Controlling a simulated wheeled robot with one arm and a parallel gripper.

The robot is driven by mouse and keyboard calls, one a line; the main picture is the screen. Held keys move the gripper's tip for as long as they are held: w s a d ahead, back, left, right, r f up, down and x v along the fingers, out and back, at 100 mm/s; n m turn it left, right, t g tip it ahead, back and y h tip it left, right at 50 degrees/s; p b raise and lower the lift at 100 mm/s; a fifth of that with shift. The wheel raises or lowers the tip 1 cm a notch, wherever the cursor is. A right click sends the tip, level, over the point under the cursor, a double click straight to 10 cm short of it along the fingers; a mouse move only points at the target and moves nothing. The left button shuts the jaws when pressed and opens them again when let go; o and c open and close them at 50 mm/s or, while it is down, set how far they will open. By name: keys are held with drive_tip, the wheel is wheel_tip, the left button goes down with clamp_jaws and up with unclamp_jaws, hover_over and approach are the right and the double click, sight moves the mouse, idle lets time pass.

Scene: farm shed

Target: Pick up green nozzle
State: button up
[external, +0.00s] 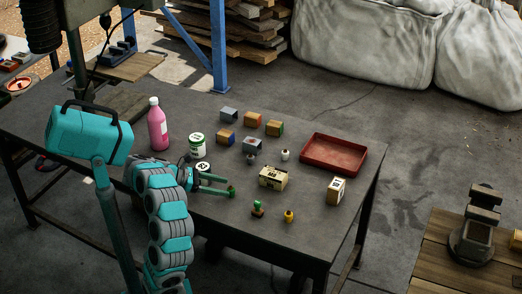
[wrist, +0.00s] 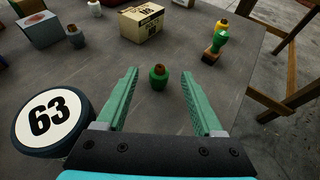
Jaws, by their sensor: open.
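A small green nozzle-like piece with a brown top (wrist: 158,77) stands on the table between my fingers in the wrist view. It also shows at the fingertips in the external view (external: 231,191). My gripper (wrist: 160,100) is open, with one green finger on each side of the piece and a visible gap to both; it also shows in the external view (external: 216,184). A second green piece, with an orange-brown base (wrist: 216,43), stands farther right, also in the external view (external: 258,208). I cannot tell for certain which is the green nozzle.
A yellow piece (external: 289,216) stands beside the second green one. A cream box (external: 273,178), a smaller box (external: 336,190), a red tray (external: 333,153), a green-labelled can (external: 198,146) and a pink bottle (external: 157,125) share the table. The front right tabletop is mostly bare.

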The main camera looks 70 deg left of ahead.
sight(231, 188)
drive_tip(key=shift+x, duration=3.45)
clamp_jaws()
